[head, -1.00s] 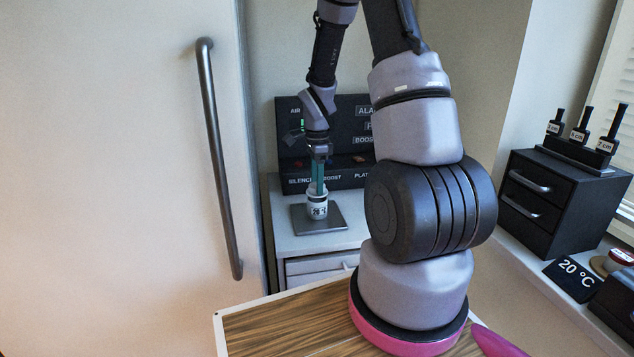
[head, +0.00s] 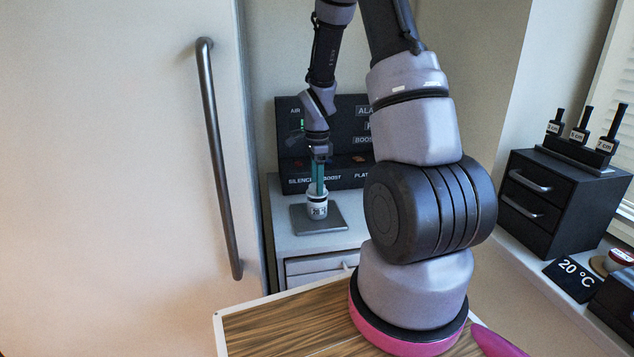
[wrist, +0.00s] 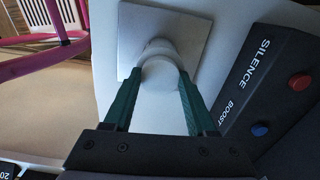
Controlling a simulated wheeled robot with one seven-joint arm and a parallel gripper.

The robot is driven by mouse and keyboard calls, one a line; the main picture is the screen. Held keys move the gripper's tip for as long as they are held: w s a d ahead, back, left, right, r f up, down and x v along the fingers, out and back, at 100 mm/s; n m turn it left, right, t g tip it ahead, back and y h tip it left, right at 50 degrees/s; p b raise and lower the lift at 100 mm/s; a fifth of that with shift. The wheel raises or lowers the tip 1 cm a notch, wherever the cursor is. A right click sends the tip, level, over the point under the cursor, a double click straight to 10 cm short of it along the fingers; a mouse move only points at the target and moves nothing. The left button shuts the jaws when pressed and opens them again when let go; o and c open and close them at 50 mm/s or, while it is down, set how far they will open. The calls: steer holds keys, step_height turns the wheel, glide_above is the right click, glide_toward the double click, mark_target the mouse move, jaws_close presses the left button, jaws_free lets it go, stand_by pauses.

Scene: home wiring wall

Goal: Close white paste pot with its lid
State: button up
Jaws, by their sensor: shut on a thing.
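A dark control panel (head: 293,168) with buttons stands close behind the pot. A door with a long handle (head: 216,160) is at left. At right are a black drawer box (head: 560,200), a "20 °C" card (head: 573,280) and a red-labelled jar (head: 620,257) on the sill.

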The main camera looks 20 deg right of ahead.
steer(key=shift+f, duration=0.75)
steer(key=o, duration=1.4)
step_height(320, 180, up, 11)
steer(key=shift+f, duration=0.15)
